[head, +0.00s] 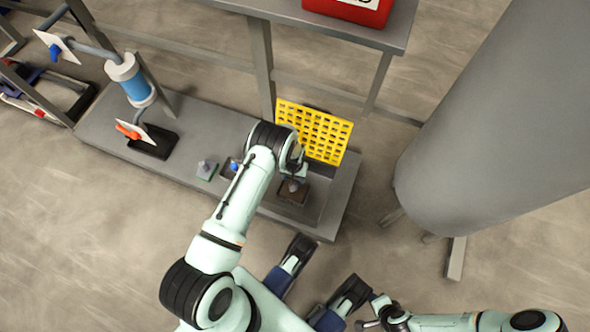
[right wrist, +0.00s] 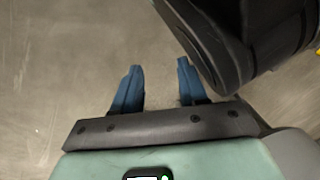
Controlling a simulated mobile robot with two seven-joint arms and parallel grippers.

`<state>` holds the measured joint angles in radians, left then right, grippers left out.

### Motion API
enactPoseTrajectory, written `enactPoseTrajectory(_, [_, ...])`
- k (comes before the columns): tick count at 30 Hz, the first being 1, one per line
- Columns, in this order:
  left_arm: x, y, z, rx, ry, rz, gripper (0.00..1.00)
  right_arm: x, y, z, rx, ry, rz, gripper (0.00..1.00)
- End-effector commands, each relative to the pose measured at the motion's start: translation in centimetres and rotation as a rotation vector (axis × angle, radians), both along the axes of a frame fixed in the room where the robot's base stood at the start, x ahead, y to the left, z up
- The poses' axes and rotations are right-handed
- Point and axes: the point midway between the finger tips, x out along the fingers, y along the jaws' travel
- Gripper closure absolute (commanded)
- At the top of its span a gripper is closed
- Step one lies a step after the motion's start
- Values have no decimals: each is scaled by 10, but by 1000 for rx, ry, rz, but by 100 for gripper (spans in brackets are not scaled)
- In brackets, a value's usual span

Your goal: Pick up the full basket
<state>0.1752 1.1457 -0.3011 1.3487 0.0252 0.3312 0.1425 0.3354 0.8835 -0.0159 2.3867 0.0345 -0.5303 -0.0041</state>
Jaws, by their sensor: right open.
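A small dark-brown box (head: 297,196) with a grey knob-like part above it sits in a shallow grey tray (head: 325,205) at the right end of the low bench. It looks like the basket, but its contents cannot be made out. My left gripper (head: 294,178) is right above the box and partly covers it. Its fingers are too small and dark to tell whether they are open or hold anything. My right gripper (right wrist: 157,65) is open and empty, with two blue fingers apart over bare floor; in the head view it is low at the bottom (head: 364,314).
A yellow perforated panel (head: 315,128) stands behind the tray. A red box (head: 350,8) sits on a higher shelf. A large grey cylinder (head: 490,120) blocks the right.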

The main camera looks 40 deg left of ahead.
Motion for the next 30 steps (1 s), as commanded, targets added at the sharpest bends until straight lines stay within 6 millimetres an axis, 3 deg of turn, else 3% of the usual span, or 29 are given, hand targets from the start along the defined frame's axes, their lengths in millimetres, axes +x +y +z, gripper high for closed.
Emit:
enactPoseTrajectory(1, [-1,0,-15,-1,3,0,37,-7,-1,-9,1,26,-3,58])
enactPoseTrajectory(4, [-1,0,-33,-1,2,0,37,-19,-3,-18,4,66,-6,58])
enactPoseTrajectory(13, [0,-1,-57,-1,0,0,37,-39,-5,-29,8,132,-10,58])
enactPoseTrajectory(21, [-1,-1,-96,-1,0,0,37,-72,-9,-47,16,241,-22,58])
enactPoseTrajectory(30, [-1,-1,-102,-1,-2,0,37,-80,-10,-48,18,266,-24,58])
